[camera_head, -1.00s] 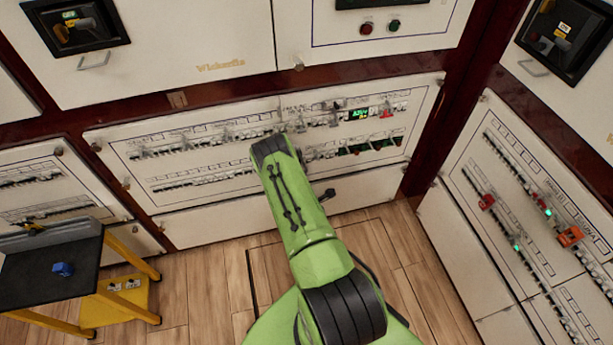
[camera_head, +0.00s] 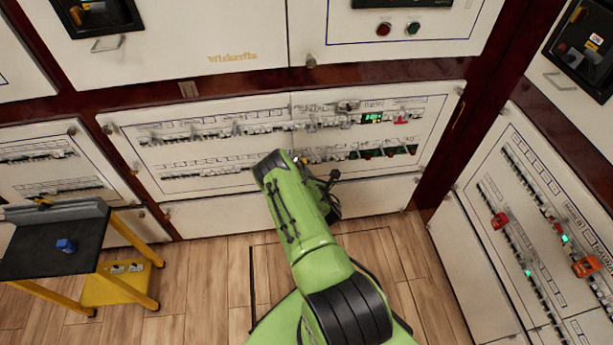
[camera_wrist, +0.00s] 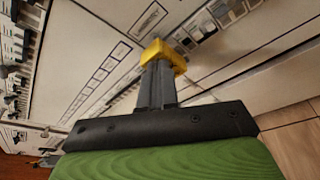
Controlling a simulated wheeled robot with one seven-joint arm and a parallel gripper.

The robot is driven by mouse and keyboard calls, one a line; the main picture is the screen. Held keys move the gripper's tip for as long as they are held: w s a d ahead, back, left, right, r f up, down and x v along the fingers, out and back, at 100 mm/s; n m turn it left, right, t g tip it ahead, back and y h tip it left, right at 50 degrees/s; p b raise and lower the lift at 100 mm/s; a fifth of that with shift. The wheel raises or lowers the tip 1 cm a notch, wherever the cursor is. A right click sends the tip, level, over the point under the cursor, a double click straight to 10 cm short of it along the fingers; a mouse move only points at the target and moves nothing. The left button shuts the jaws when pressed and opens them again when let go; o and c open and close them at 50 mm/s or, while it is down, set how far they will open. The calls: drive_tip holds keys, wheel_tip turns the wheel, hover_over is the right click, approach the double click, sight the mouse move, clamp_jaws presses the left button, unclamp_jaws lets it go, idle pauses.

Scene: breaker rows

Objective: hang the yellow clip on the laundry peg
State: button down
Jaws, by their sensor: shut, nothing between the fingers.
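My gripper (camera_wrist: 160,80) is shut and empty in the wrist view, its dark fingers side by side, with yellow at their tips. In the head view the gripper (camera_head: 333,180) is partly hidden behind my green arm, in front of the lower right of the middle breaker panel (camera_head: 240,207). A small yellow and dark item (camera_head: 41,201) lies at the grey ledge at the back of the side table; it is too small to tell whether it is the yellow clip. I cannot make out which peg is the laundry one.
The black-topped side table (camera_head: 50,262) with a yellow frame stands at the left, with a blue block (camera_head: 66,246) on it. A right-hand panel (camera_head: 540,215) carries red and orange pieces, including an orange one (camera_head: 585,266). Wooden floor (camera_head: 215,270) is clear between them.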

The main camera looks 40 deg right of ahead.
drive_tip(key=shift+w+d+r, duration=0.15)
drive_tip(key=shift+w, duration=0.1)
idle(0.3)
drive_tip(key=shift+s+a, duration=0.8)
drive_tip(key=shift+s, duration=0.35)
